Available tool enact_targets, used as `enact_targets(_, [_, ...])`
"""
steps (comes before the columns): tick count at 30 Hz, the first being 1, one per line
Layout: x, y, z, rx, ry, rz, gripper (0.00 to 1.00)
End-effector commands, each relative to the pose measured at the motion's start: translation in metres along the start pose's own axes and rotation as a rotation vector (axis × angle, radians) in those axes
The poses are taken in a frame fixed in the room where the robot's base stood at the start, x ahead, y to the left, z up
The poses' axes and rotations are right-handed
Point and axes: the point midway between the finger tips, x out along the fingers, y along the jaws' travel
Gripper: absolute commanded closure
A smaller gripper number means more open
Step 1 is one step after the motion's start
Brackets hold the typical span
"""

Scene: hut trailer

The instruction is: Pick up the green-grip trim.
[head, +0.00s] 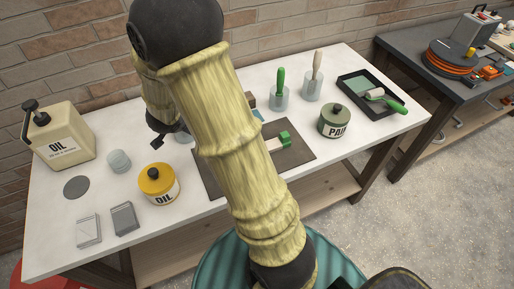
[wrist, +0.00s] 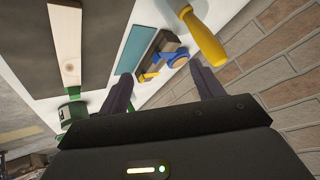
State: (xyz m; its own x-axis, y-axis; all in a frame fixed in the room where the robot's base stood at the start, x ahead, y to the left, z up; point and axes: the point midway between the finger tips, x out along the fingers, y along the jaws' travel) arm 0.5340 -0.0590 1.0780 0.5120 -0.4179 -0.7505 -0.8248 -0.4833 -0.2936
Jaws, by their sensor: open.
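The green-grip trim (head: 280,79) seems to be the green-handled tool standing upright in a clear jar (head: 279,101) near the back of the white table; its lower end is hard to make out. A second clear jar beside it holds a pale-handled tool (head: 317,64). My gripper (wrist: 162,88) is open in the wrist view, with nothing between its fingers. In the head view my arm hides most of it, left of the jars and apart from them. I cannot make out the green-grip trim in the wrist view.
The white table (head: 50,215) also bears a paint can (head: 335,122), a black tray (head: 350,82) with a green-handled roller, a yellow oil tin (head: 158,187) and a large oil can (head: 62,140). A wooden strip (wrist: 66,45) with a green block lies on the dark mat.

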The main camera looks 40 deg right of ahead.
Motion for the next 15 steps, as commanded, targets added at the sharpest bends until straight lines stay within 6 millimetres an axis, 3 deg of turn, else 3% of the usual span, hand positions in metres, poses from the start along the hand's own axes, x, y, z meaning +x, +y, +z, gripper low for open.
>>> enact_targets(6, [0.015, 0.039, -0.011, 0.212, 0.135, 0.301, 0.34])
enact_targets(12, [0.008, 0.079, 0.003, 0.341, 0.209, 0.597, 0.34])
enact_targets(15, [0.003, 0.090, 0.010, 0.370, 0.222, 0.685, 0.34])
